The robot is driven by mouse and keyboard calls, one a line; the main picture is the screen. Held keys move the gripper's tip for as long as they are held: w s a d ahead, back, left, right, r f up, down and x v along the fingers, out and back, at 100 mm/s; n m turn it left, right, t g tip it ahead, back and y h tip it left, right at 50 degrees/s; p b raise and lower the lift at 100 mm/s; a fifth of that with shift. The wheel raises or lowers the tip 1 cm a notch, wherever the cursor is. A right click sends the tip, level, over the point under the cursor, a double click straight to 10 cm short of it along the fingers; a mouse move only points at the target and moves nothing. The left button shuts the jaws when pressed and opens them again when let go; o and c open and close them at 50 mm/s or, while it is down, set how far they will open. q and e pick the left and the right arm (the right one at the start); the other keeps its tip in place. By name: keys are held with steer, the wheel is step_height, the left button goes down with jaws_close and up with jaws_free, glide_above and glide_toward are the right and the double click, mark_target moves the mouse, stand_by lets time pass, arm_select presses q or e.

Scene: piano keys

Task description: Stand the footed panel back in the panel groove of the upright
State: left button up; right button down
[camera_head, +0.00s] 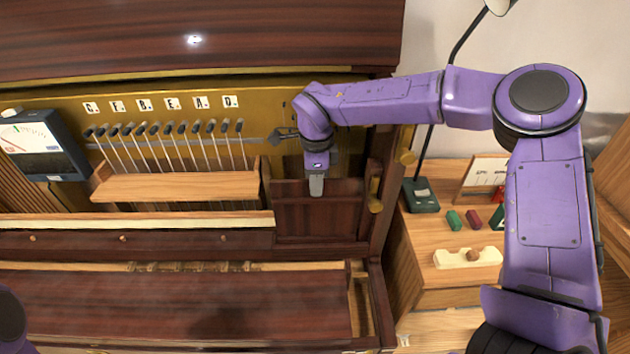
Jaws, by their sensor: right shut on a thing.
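My right gripper (316,186) points down at the right end of the upright's opening. It is shut on the top edge of a dark red-brown panel (318,217), which I take to be the footed panel. The panel stands about upright between the wooden shelf and the upright's right side post. The upright (200,40) is a dark wooden piano with its front open. The panel's feet and the groove cannot be made out, so I cannot tell whether the panel is seated. My left gripper is out of view; only a bit of my left arm shows at the lower left edge.
A row of black-tipped rods (165,130) stands left of my gripper, behind a light wooden shelf (180,187). A meter (42,145) is at far left. A side cabinet (440,260) at right holds small blocks, a cream holder (468,258) and a lamp base (421,195).

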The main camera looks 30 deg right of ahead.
steer(key=shift+r+p, duration=0.1)
steer(key=shift+p, duration=0.2)
steer(key=c, duration=1)
jaws_free()
step_height(320, 180, up, 10)
steer(key=shift+r+b, duration=0.25)
steer(key=shift+b, duration=0.5)
